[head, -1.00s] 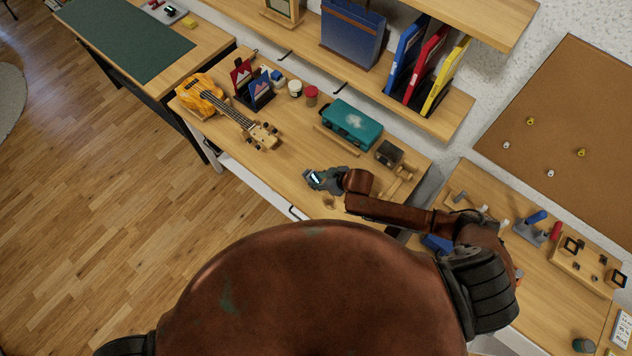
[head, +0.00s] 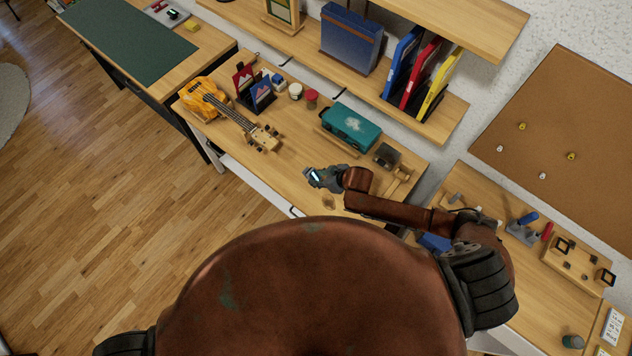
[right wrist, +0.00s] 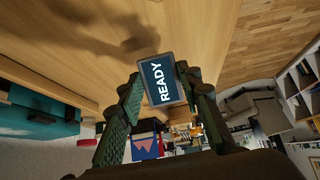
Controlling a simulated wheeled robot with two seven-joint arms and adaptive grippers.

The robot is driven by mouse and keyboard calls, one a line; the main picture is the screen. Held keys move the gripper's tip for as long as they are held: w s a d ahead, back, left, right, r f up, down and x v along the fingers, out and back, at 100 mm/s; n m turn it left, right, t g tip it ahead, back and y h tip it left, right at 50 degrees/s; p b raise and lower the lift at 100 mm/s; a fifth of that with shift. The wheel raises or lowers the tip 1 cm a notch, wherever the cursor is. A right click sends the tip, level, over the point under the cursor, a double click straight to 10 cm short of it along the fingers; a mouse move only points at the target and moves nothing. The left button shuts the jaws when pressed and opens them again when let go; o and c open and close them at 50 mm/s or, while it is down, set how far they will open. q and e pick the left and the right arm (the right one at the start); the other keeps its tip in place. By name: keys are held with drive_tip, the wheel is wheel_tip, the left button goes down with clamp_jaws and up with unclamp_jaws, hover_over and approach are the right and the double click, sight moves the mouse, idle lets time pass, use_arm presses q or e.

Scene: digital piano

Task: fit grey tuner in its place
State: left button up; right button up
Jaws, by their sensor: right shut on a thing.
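The grey tuner (right wrist: 163,82) is a small grey-framed block with a dark blue screen that reads READY. In the right wrist view it sits between the two fingers of my right gripper (right wrist: 162,88), which is shut on it. In the head view the right gripper (head: 318,178) holds the tuner above the wooden bench (head: 285,185), to the right of and nearer than the headstock (head: 264,138) of the orange ukulele (head: 205,98). The tuner's back is hidden. My left gripper is out of view.
A teal case (head: 350,127), a dark box (head: 386,155) and a wooden stand (head: 398,180) stand behind and right of the right gripper. Small jars (head: 311,97) and red and blue cards (head: 262,94) are farther back. The bench between ukulele and gripper is mostly clear.

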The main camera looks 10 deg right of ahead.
drive_tip(key=shift+r+p, duration=1.3)
drive_tip(key=shift+r, duration=0.05)
drive_tip(key=shift+w, duration=0.1)
